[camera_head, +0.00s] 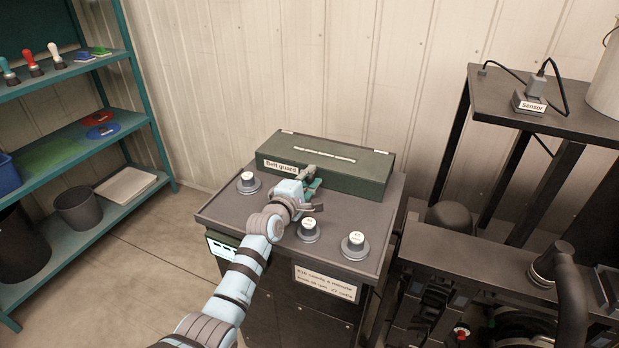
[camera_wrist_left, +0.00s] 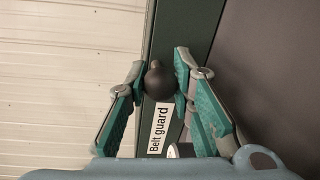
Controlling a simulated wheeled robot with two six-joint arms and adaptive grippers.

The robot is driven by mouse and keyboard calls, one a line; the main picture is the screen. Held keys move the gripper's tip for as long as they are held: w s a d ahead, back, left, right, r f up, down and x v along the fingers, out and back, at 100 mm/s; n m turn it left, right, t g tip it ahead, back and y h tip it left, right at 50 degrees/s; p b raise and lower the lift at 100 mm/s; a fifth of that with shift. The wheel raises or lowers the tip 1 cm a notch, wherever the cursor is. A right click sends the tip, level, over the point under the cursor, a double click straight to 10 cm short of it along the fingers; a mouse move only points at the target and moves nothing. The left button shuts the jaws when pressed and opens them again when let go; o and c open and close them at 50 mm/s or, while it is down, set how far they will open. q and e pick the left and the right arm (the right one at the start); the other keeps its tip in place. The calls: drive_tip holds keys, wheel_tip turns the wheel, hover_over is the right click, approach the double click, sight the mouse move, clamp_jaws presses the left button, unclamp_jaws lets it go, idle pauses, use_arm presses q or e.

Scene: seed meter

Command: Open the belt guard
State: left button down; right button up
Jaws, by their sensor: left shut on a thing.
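The belt guard (camera_head: 345,165) is a long dark green box-shaped cover with a slotted top. It sits at the back of the grey console (camera_head: 215,213) and looks down flat. Its white "Belt guard" label (camera_wrist_left: 159,129) is on the front face. A dark round knob (camera_wrist_left: 156,80) stands out from the guard beside the label. My left gripper (camera_head: 311,184) reaches the front of the guard, and its fingertips (camera_wrist_left: 158,84) are closed on both sides of the knob. The gripper hides the knob in the head view. My right gripper is not in view.
Several dials, such as the left one (camera_head: 248,180) and the right one (camera_head: 355,241), stand on the console top near my left arm. A black bench (camera_head: 500,100) with a sensor (camera_head: 529,102) is at the right. A teal shelf (camera_head: 105,212) is at the left.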

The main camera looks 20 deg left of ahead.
use_arm(q)
drive_tip(key=r+g+p, duration=0.1)
drive_tip(key=r+p, duration=0.1)
drive_tip(key=p, duration=0.4)
drive_tip(key=r+g+p, duration=0.2)
drive_tip(key=r+p, duration=0.1)
drive_tip(key=p, duration=0.3)
drive_tip(key=w+r+g+p, duration=0.1)
drive_tip(key=r+p, duration=0.2)
drive_tip(key=p, duration=0.3)
drive_tip(key=shift+w+r+g, duration=0.1)
drive_tip(key=shift+r+g, duration=0.15)
drive_tip(key=shift+g, duration=0.05)
drive_tip(key=shift+w+r+g, duration=0.35)
drive_tip(key=shift+r+g, duration=0.1)
drive_tip(key=shift+g, duration=0.15)
drive_tip(key=shift+w+d+r+g+y, duration=0.1)
drive_tip(key=shift+w+r+g+y, duration=0.2)
drive_tip(key=shift+r+g, duration=0.25)
drive_tip(key=c, duration=1.6)
unclamp_jaws()
drive_tip(key=shift+c, duration=0.2)
drive_tip(key=shift+r, duration=0.1)
drive_tip(key=v, duration=1.1)
drive_tip(key=shift+s+r, duration=0.15)
drive_tip(key=shift+s, duration=0.2)
